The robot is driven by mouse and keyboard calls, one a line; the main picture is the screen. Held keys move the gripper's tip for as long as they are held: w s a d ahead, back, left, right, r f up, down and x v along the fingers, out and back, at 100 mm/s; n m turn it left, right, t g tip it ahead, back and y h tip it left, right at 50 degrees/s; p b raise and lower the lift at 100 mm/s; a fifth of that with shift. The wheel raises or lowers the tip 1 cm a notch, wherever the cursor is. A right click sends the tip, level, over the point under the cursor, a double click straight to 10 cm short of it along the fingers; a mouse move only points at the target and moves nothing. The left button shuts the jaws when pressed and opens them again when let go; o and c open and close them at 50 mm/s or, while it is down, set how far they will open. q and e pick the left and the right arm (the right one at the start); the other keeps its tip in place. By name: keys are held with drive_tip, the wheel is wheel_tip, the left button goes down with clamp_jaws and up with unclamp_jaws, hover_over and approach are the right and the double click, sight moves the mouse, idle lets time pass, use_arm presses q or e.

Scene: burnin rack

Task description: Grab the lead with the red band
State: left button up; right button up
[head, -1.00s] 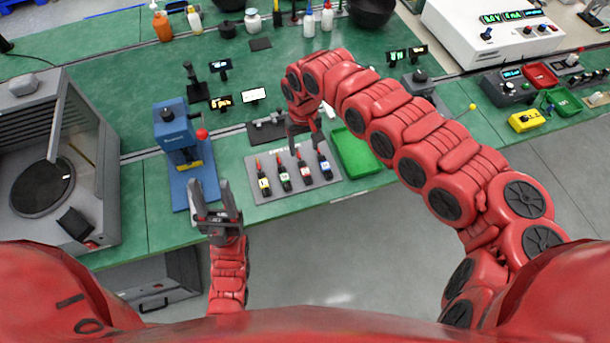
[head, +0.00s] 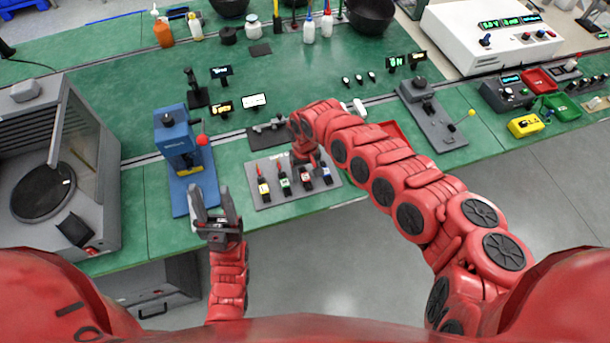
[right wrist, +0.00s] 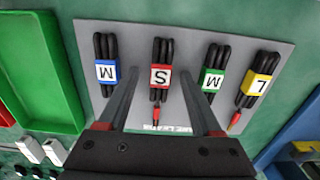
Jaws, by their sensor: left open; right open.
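The lead with the red band (right wrist: 160,77), marked S, lies bundled on a grey board (right wrist: 137,30). In the head view its red band (head: 306,180) is third from the left. My right gripper (right wrist: 160,86) is open above the board. Its fingers appear on either side of the red-band lead in the right wrist view; contact is not clear. Leads with blue (right wrist: 106,71), green (right wrist: 212,79) and yellow (right wrist: 255,85) bands lie beside it. My left gripper (head: 216,205) is open and empty in front of the blue press.
A blue press (head: 175,145) with a red knob stands left of the board. A green tray (right wrist: 38,70) lies beside the board, mostly hidden by my right arm in the head view. A grey fixture (head: 268,132) sits behind the board.

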clamp_jaws()
drive_tip(key=shift+r, duration=0.1)
idle(0.4)
